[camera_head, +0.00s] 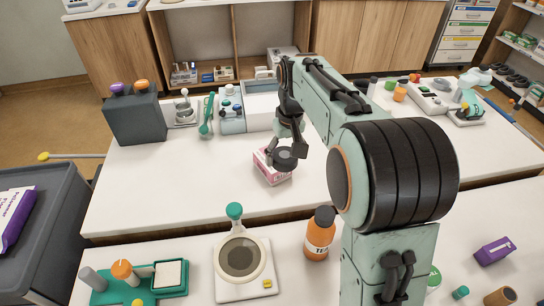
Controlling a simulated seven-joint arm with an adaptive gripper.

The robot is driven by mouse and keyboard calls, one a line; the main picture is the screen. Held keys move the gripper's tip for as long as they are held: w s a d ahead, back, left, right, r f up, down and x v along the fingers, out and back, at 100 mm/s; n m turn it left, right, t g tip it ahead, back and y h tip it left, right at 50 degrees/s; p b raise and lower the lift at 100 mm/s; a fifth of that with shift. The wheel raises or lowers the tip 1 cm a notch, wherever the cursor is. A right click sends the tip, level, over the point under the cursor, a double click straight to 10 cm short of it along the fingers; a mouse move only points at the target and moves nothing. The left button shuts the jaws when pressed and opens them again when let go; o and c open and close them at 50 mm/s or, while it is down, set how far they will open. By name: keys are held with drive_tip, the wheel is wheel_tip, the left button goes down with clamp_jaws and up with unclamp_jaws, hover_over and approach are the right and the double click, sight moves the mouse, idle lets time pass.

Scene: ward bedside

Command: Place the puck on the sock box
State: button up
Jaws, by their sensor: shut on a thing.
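A small pink and white box (271,177), which I take for the sock box, lies on the white table left of my arm. My gripper (287,145) points down just above it. A dark grey round disc, the puck (284,160), is at the fingertips, and my gripper is shut on it. The puck overlaps the upper right part of the box in this view and hides some of its top. I cannot tell whether the puck touches the box or is a little above it. The fingers are small and partly hidden.
A dark grey block with purple and orange tops (135,118) stands at the back left. A teal bottle-like tool (206,118) and a white device (231,115) stand behind the box. An orange bottle (320,235) is in front on a nearer table. The table left of the box is clear.

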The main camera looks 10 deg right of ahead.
drive_tip(key=shift+w+f, duration=0.2)
drive_tip(key=shift+f, duration=0.85)
drive_tip(key=w+f, duration=0.3)
drive_tip(key=w, duration=0.1)
drive_tip(key=w+f, duration=0.3)
drive_tip(key=w, duration=0.2)
drive_tip(key=w+f, duration=0.3)
drive_tip(key=w, duration=0.1)
drive_tip(key=shift+w+d+f, duration=0.15)
drive_tip(key=shift+w+f, duration=0.05)
drive_tip(key=shift+f, duration=0.2)
drive_tip(key=shift+w+f, duration=0.1)
drive_tip(key=shift+f, duration=1.5)
drive_tip(key=shift+f, duration=0.15)
drive_tip(key=o, duration=1.2)
drive_tip(key=shift+o, duration=0.2)
